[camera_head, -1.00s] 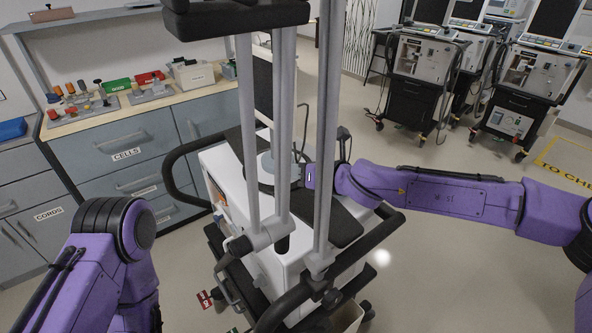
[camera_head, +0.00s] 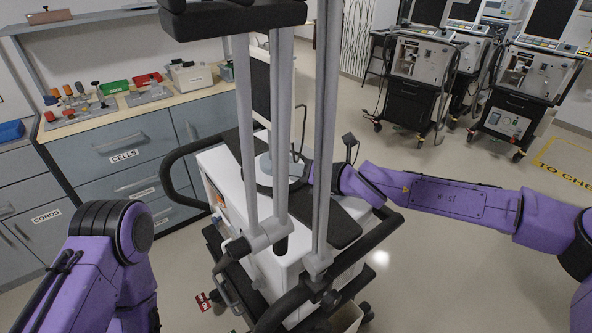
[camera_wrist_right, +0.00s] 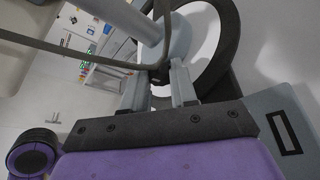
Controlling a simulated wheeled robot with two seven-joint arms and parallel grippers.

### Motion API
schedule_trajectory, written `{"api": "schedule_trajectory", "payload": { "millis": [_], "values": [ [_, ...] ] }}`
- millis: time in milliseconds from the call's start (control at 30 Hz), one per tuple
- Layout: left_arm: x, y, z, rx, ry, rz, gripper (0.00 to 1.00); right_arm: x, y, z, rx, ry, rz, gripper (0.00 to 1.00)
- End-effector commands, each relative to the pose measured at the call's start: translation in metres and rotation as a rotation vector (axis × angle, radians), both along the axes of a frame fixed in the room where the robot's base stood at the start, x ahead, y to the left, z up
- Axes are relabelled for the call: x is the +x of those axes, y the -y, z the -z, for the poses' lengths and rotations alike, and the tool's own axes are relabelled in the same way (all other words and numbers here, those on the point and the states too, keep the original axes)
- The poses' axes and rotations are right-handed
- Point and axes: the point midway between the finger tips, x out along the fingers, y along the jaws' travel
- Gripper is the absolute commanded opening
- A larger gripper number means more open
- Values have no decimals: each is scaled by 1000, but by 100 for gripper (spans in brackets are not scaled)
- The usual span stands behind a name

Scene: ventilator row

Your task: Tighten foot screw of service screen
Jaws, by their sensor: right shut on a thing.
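The service screen (camera_head: 261,88) stands on the white trolley, seen nearly edge-on behind grey posts. Its round pale grey foot (camera_head: 266,166) rests on the trolley top, partly hidden by a post. In the right wrist view a grey-blue post (camera_wrist_right: 139,22) and a dark ring around a pale disc (camera_wrist_right: 222,45) show close to the fingers. My right gripper (camera_wrist_right: 160,88) is shut on a small dark part (camera_wrist_right: 159,74), seemingly the foot screw, mostly hidden between the fingers. In the head view the fingers are hard to make out. My left gripper is out of view.
Grey posts and a black handle (camera_head: 183,152) surround the trolley (camera_head: 222,172). A bench (camera_head: 125,118) with coloured parts and bins stands at the left. Several ventilators on carts (camera_head: 415,85) stand at the back right.

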Motion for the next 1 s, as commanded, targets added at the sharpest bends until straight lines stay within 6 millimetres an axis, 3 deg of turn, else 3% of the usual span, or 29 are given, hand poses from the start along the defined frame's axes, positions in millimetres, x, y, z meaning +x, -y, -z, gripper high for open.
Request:
{"api": "schedule_trajectory", "payload": {
  "millis": [67, 100, 133, 667, 1000],
  "values": [
    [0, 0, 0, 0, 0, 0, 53, 0, 0, 0, 0, 1, 0, 0],
    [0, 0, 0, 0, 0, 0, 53, 0, 0, 0, 0, 1, 0, 31],
    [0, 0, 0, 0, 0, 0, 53, 0, 0, 0, -1, 1, 1, 38],
    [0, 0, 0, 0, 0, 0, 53, -1, -1, -1, -52, 39, -1, 38],
    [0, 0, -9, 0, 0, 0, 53, -6, -8, -5, -622, 474, -5, 38]
  ]
}}
